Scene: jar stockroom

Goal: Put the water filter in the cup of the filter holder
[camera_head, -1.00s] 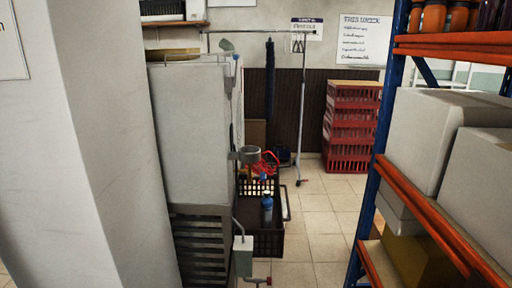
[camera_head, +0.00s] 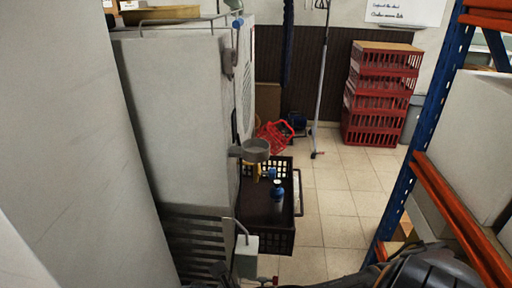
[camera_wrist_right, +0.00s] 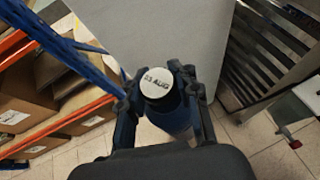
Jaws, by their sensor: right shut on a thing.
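The water filter (camera_wrist_right: 172,112) is a blue cylinder with a white cap reading what looks like "23 AUG". My right gripper (camera_wrist_right: 158,86) is shut on it, one finger on each side, in the right wrist view. In the head view I cannot make the filter out; part of my right arm shows at the bottom right. The filter holder's grey round cup (camera_head: 256,146) is fixed by a bracket to the side of the tall grey cabinet, above the dark crate. Its inside is hard to see. My left gripper is not in view.
The grey cabinet (camera_head: 180,120) fills the left. A dark crate (camera_head: 268,238) with a blue bottle (camera_head: 278,191) stands beside it. A pale box (camera_head: 246,262) with a bent pipe is below the cup. An orange-and-blue rack (camera_head: 425,130) stands right; the aisle floor (camera_head: 335,205) is clear.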

